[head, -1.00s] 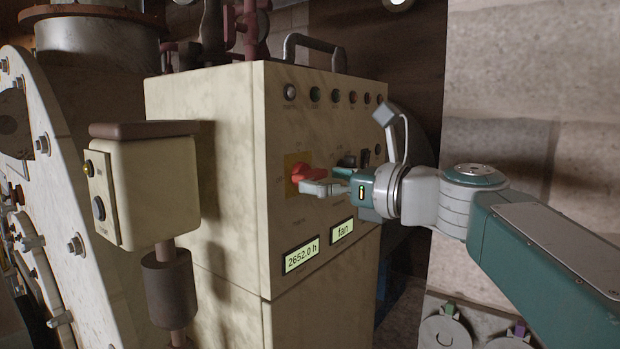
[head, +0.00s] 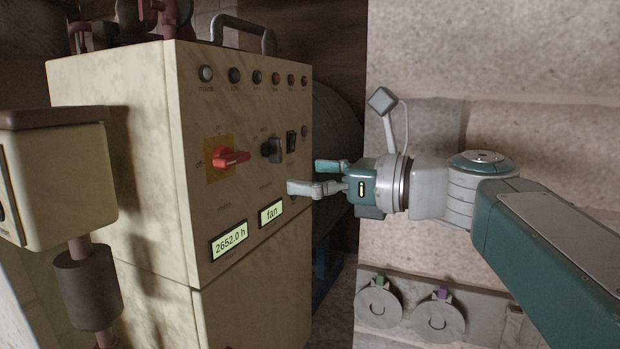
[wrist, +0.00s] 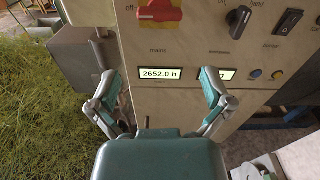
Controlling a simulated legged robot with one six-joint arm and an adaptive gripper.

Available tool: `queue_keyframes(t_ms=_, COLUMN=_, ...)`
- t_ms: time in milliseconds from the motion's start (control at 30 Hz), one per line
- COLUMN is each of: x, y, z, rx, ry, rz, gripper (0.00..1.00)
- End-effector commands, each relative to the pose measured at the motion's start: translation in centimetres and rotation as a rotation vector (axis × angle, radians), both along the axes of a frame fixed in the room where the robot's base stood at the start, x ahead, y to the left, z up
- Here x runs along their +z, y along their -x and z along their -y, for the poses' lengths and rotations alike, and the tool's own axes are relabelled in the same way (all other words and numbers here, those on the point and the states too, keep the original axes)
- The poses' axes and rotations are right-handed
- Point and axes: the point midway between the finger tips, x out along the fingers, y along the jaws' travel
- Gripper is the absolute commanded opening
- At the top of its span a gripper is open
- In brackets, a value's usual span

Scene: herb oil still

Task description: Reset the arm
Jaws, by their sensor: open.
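My gripper (head: 308,178) is open and empty in front of the cream control cabinet (head: 120,180), to the right of its red rotary switch (head: 231,158). The switch sits on a yellow plate, its handle lying roughly sideways. In the wrist view, my gripper's fingers (wrist: 163,90) are spread apart below the red switch (wrist: 160,10), touching nothing that I can see. A black rotary knob (head: 272,150) and a black rocker switch (head: 291,141) sit to the right of the red switch.
A cream box on a post (head: 58,180) stands at the left. A block wall (head: 540,60) is behind my arm, with round grey fittings (head: 379,307) low on it. The wrist view shows green herb material (wrist: 40,110) at the left.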

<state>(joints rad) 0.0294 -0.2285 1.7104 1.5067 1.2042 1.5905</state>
Motion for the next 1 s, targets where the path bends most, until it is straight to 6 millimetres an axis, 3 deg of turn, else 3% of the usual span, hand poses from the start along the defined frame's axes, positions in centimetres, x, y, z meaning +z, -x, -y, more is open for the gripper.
queue_keyframes(t_ms=67, x=-2.0, y=0.7, z=0.1, rx=-0.015, ry=0.103, rz=0.056, gripper=1.00)
queue_keyframes(t_ms=267, x=-11.1, y=3.7, z=2.2, rx=0.006, ry=0.595, rz=0.328, gripper=1.00)
queue_keyframes(t_ms=467, x=-19.9, y=7.6, z=6.2, rx=0.194, ry=1.106, rz=0.621, gripper=1.00)
queue_keyframes(t_ms=600, x=-25.3, y=10.4, z=9.7, rx=0.428, ry=1.433, rz=0.824, gripper=1.00)
queue_keyframes(t_ms=800, x=-31.0, y=13.9, z=14.6, rx=0.857, ry=1.777, rz=1.077, gripper=1.00)
queue_keyframes(t_ms=1000, x=-32.9, y=15.3, z=16.7, rx=1.090, ry=1.889, rz=1.182, gripper=1.00)
